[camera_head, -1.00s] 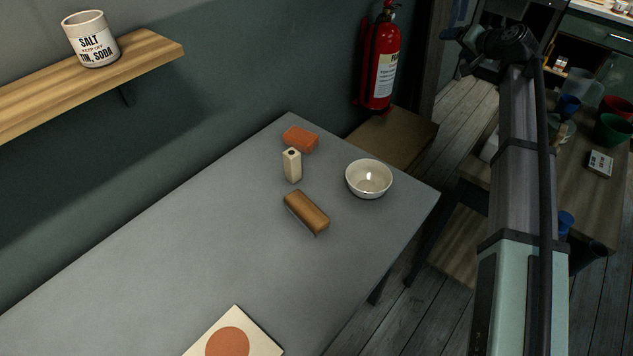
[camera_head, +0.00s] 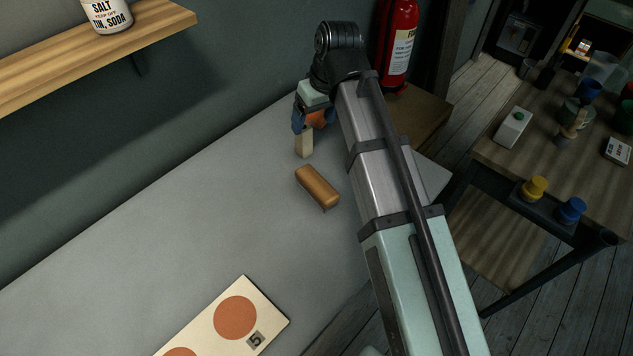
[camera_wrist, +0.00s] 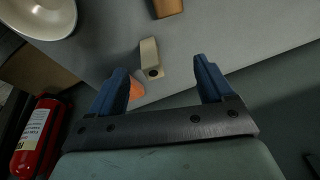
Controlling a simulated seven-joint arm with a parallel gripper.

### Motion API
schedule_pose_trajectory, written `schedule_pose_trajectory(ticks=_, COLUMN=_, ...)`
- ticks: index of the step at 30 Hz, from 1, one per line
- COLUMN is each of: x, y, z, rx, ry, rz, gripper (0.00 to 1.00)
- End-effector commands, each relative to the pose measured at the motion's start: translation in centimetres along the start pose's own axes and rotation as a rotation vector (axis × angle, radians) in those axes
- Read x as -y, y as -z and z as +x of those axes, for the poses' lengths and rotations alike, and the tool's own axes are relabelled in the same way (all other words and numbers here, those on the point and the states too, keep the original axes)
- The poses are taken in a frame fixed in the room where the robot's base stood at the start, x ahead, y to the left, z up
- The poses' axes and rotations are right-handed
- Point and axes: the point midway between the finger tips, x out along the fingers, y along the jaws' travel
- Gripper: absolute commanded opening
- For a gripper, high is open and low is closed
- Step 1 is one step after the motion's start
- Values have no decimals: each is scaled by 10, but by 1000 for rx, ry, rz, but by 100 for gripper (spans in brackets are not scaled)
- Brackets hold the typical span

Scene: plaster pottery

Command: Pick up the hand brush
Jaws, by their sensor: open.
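The hand brush appears to be the brown, rounded wooden block (camera_head: 317,187) lying on the grey table (camera_head: 215,215) in the head view. Its underside is hidden. In the wrist view, part of the brown block (camera_wrist: 168,6) shows at the top edge, beyond the fingertips. My gripper (camera_head: 313,124) hangs over the table's far end, by the upright cream block and behind the brown block. In the wrist view, my gripper (camera_wrist: 163,70) has its blue fingers spread wide with nothing held between them.
The upright cream block (camera_wrist: 150,58) stands close ahead of the fingers; an orange block (camera_wrist: 136,88) lies near the left finger. A white bowl (camera_wrist: 42,14) is at upper left. A card with orange circles (camera_head: 236,318) lies at the table's front. The table's left part is clear.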

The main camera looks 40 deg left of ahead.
Motion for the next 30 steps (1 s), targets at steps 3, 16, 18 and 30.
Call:
schedule_pose_trajectory(ticks=3, x=25, y=-35, z=7, rx=125, ry=-47, rz=-50, gripper=81)
schedule_pose_trajectory(ticks=16, x=37, y=-66, z=32, rx=235, ry=-90, rz=-82, gripper=81)
schedule_pose_trajectory(ticks=18, x=35, y=-69, z=42, rx=234, ry=-90, rz=-82, gripper=81)
schedule_pose_trajectory(ticks=30, x=30, y=-78, z=86, rx=231, ry=-90, rz=-82, gripper=81)
